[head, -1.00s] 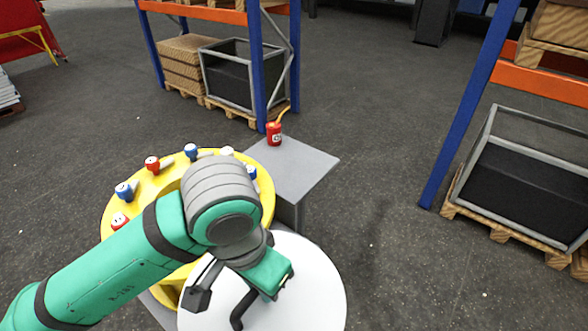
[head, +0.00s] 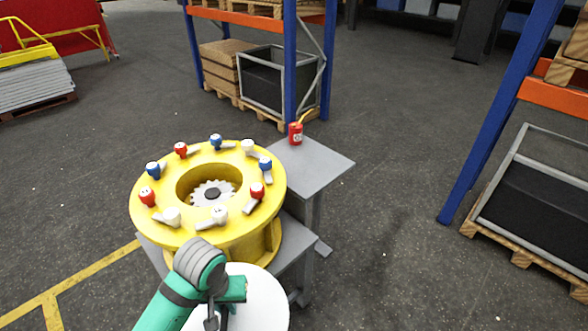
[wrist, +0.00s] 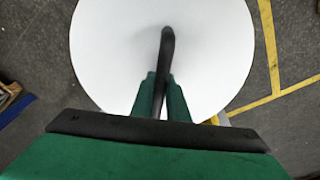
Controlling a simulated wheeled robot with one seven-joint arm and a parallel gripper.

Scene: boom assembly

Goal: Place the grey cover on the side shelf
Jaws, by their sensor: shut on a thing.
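The cover (head: 262,306) is a round, pale grey-white disc at the bottom of the head view. In the wrist view the cover (wrist: 110,40) fills the top middle, with a dark bar handle (wrist: 166,50) across it. My gripper (wrist: 160,97) is shut on that handle, one green finger on each side. In the head view my gripper (head: 222,308) is partly hidden by my own arm. The side shelf (head: 318,166) is a flat grey surface right of the yellow housing. The cover is in front of the housing, apart from the shelf top.
A red can (head: 296,134) with a yellow spout stands at the shelf's back left corner; the rest of its top is clear. The yellow round housing (head: 150,215) carries several red, blue and white knobs around an exposed gear (head: 212,193). Blue racks stand behind and right.

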